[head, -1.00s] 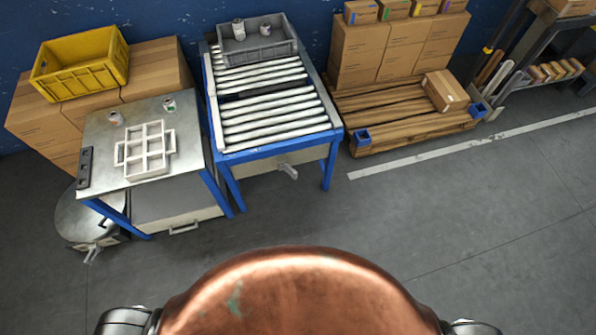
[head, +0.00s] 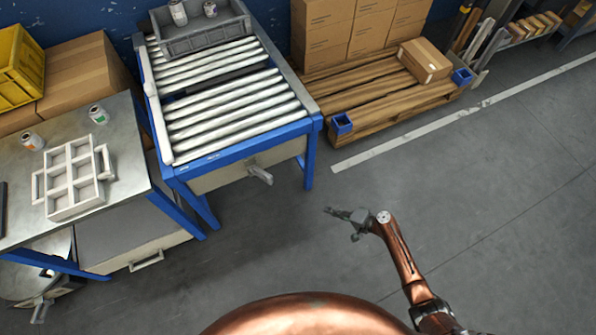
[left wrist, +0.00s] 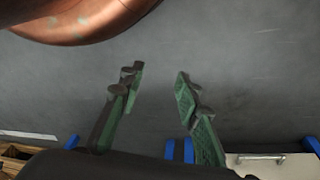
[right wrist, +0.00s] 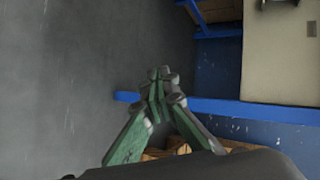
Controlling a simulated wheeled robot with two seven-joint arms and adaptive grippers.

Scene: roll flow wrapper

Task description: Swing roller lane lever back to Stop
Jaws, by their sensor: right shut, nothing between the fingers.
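The grey lever (head: 260,174) sticks out from the beige front panel (head: 225,172) under the roller lane (head: 235,110) in the head view. No Stop marking is legible. My right gripper (head: 330,211) is in front of the lane, to the right of the lever and apart from it. Its fingers are shut and empty, as the right wrist view (right wrist: 160,74) also shows. In that view a grey part, possibly the lever, is cut off at the top right edge. My left gripper (left wrist: 158,76) is open and empty over the floor in the left wrist view; the head view does not show it.
A steel table (head: 122,150) with a white divided tray (head: 105,174) and two small jars stands left of the lane. A grey crate (head: 205,40) sits at the lane's far end. A wooden pallet (head: 375,88) is at the right. The floor in front is clear.

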